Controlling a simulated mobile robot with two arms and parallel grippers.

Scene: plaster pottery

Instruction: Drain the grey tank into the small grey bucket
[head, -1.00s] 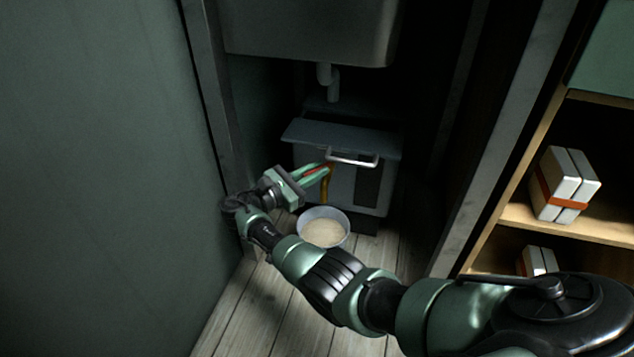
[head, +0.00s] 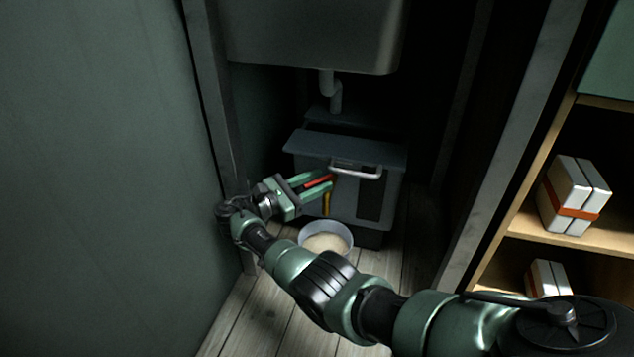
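The grey tank (head: 347,200) stands on the floor under a sink, with a flat lid and a pale handle at its front. A red tap lever (head: 317,182) shows at its left front, with a short yellow-orange piece (head: 326,205) below; I cannot tell whether that is spout or stream. The small grey bucket (head: 344,231) stands upright below it, with beige contents; my arm hides its lower part. My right gripper (head: 330,181) is open, one finger above and one below the lever, with a gap showing. My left gripper is out of view.
A sink (head: 310,35) and its drain pipe (head: 331,90) hang above the tank. Frame posts stand on both sides, with a green wall (head: 90,180) at the left. A wooden shelf (head: 560,250) with pale boxes is at the right. Bare floor (head: 400,260) shows right of the bucket.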

